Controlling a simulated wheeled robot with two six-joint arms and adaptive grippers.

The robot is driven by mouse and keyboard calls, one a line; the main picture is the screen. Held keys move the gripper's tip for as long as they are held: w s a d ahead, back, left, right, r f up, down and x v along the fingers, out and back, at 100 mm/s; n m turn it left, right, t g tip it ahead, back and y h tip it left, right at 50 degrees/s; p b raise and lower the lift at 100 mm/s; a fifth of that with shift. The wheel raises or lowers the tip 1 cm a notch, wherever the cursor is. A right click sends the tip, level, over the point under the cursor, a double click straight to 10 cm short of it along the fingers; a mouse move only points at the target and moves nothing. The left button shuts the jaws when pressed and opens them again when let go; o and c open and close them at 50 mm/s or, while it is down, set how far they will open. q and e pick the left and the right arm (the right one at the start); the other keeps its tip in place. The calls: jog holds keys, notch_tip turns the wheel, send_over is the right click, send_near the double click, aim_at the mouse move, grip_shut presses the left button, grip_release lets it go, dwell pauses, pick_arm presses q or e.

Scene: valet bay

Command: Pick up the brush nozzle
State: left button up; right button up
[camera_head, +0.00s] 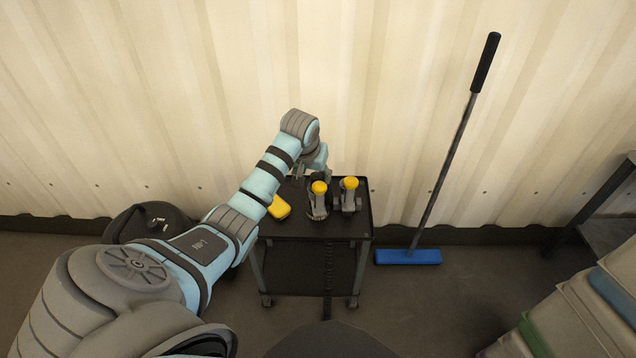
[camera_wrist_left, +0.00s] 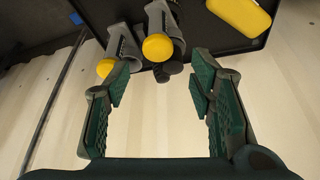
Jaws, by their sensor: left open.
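Two grey tool-like pieces with yellow round ends stand on the black cart (camera_head: 300,228): a left one (camera_head: 318,202) and a right one (camera_head: 350,195). I cannot tell for certain which is the brush nozzle. In the left wrist view, one yellow end (camera_wrist_left: 157,47) lies just beyond the space between my fingers, with small dark round parts beside it. The other yellow end (camera_wrist_left: 106,67) is near the left finger. My left gripper (camera_wrist_left: 160,88) is open and empty; in the head view it is over the cart's back, mostly hidden by its own wrist. My right gripper is out of view.
A yellow rounded block (camera_head: 279,207) lies at the cart's left, also in the left wrist view (camera_wrist_left: 243,14). A blue-headed broom (camera_head: 408,257) leans on the corrugated wall to the right. Stacked bins (camera_head: 590,310) are lower right.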

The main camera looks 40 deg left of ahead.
aim_at(319, 185)
pick_arm(q)
jog(key=b+x, duration=0.1)
jog(key=x, duration=0.1)
jog(key=b+x, duration=0.1)
jog(key=x, duration=0.2)
jog(key=b+x, duration=0.2)
jog(key=x, duration=0.1)
jog(key=shift+w+r, duration=0.15)
jog(key=shift+w, duration=0.25)
jog(key=shift+f, duration=0.3)
jog(key=f+b, duration=0.2)
jog(key=f, duration=0.1)
jog(key=f+b, duration=0.1)
jog(key=shift+w+a+f, duration=0.1)
jog(key=shift+w+f, duration=0.2)
jog(key=shift+f, duration=0.05)
jog(key=shift+w+f, duration=0.1)
jog(key=shift+f, duration=0.15)
jog(key=shift+a+r, duration=0.1)
jog(key=shift+r, duration=0.05)
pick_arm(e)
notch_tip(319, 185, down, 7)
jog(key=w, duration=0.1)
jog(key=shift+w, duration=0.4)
